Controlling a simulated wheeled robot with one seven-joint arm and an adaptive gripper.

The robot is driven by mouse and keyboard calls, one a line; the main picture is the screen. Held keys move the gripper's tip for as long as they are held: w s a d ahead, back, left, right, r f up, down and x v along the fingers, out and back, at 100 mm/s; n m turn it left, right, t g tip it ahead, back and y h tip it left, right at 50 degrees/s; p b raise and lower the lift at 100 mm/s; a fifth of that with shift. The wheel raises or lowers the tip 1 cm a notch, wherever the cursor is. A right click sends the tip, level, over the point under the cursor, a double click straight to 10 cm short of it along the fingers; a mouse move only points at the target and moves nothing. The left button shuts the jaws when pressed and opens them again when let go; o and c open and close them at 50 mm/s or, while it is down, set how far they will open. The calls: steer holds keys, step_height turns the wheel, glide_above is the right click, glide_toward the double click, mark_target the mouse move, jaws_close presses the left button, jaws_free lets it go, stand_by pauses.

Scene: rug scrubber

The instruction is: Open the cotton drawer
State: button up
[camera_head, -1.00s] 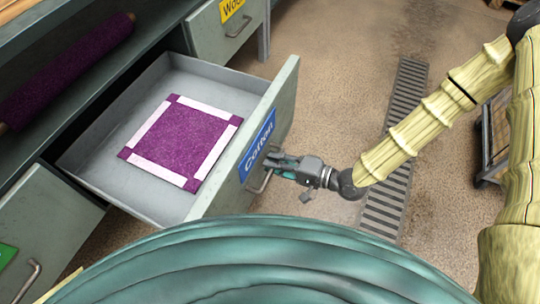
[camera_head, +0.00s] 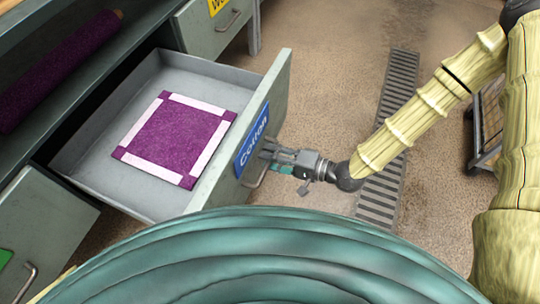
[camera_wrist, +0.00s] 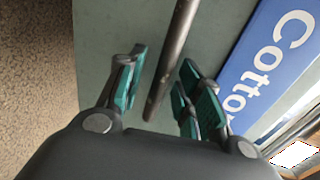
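The cotton drawer (camera_head: 97,174) is pulled well out of the cabinet, its grey tray showing. A purple square with white-and-purple edging (camera_head: 176,138) lies flat inside. The drawer front bears a blue "Cotton" label (camera_head: 252,139), also large in the wrist view (camera_wrist: 270,60). My gripper (camera_head: 266,158) is at the handle, outside the drawer front. In the wrist view the metal handle bar (camera_wrist: 172,58) passes between the spread green-padded fingers of my gripper (camera_wrist: 163,92). Gaps show on both sides of the bar, so the fingers are around it without visibly clamping it.
A drawer with a yellow label (camera_head: 214,5) is at the top, and one with a green label (camera_head: 6,257) at lower left. A purple roll (camera_head: 55,75) lies on the shelf. Open floor with a drain grate (camera_head: 392,130) lies right; a metal rack (camera_head: 488,125) stands beyond.

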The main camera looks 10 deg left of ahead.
steer(key=v, duration=1.1)
steer(key=shift+d, duration=0.3)
steer(key=shift+s, duration=0.1)
steer(key=s+d+f+g+h, duration=0.1)
steer(key=s+d+f+h, duration=0.25)
steer(key=f, duration=0.25)
steer(key=s+d+f+n+h, duration=0.1)
steer(key=s+d+f+h, duration=0.25)
steer(key=f, duration=0.25)
steer(key=s+d+f+g+h, duration=0.1)
steer(key=s+d+f+h, duration=0.1)
steer(key=s+f+h, duration=0.3)
steer(key=s+d+f+n+g+h, duration=0.2)
steer(key=s+d+f+h, duration=0.15)
steer(key=d, duration=0.35)
step_height(320, 180, up, 31)
steer(key=s+p, duration=0.1)
steer(key=p, duration=2.9)
steer(key=shift+f+p, duration=0.15)
steer(key=shift+p, duration=0.15)
steer(key=shift+y, duration=0.25)
